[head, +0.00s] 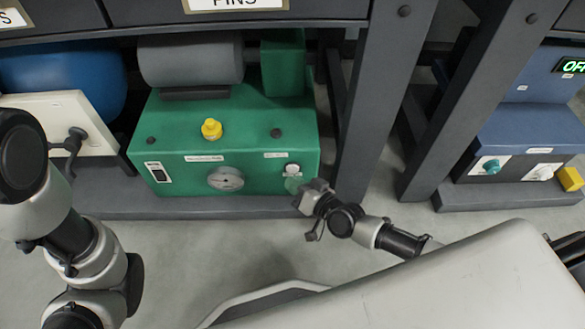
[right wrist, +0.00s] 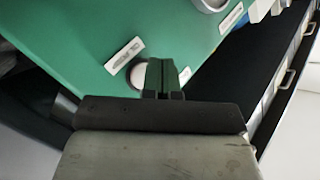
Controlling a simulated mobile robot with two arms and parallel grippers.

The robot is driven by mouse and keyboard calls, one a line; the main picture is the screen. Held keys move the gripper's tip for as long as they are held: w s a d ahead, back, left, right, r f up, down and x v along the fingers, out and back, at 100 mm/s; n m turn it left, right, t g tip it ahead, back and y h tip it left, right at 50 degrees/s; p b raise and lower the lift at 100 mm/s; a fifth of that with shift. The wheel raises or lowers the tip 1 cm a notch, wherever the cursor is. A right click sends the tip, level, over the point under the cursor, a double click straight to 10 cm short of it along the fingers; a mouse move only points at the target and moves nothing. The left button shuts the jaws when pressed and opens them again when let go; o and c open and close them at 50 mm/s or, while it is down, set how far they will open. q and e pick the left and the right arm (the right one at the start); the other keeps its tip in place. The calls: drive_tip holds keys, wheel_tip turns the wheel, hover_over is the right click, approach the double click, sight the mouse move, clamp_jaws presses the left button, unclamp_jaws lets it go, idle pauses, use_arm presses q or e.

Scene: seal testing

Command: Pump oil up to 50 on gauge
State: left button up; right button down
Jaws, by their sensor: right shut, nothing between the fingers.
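The green pump unit (head: 255,120) stands on the low shelf under the bench. A round gauge (head: 226,179) is on its front, but its reading is too small to tell. A white button-like knob (head: 292,170) is at the right of the front. My right gripper (head: 294,185) is at this knob, just below it in the head view. In the right wrist view, the shut fingers (right wrist: 163,78) partly overlap the white knob (right wrist: 139,76); I cannot tell whether they touch it.
A yellow cap (head: 211,129) is on top of the pump unit. A white panel (head: 62,122) and a blue tank (head: 65,75) are to the left. Dark bench legs (head: 380,85) stand close to the right. A blue unit (head: 525,130) is further right. The floor in front is clear.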

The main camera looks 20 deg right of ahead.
drive_tip(key=shift+w, duration=0.2)
drive_tip(key=shift+w+d, duration=0.1)
drive_tip(key=shift+w, duration=0.15)
idle(0.5)
drive_tip(key=shift+w+d+b, duration=0.1)
drive_tip(key=shift+w+b, duration=0.2)
drive_tip(key=shift+w, duration=0.05)
idle(0.6)
drive_tip(key=shift+s+a+p, duration=0.2)
drive_tip(key=shift+s+p, duration=0.3)
drive_tip(key=shift+s, duration=0.3)
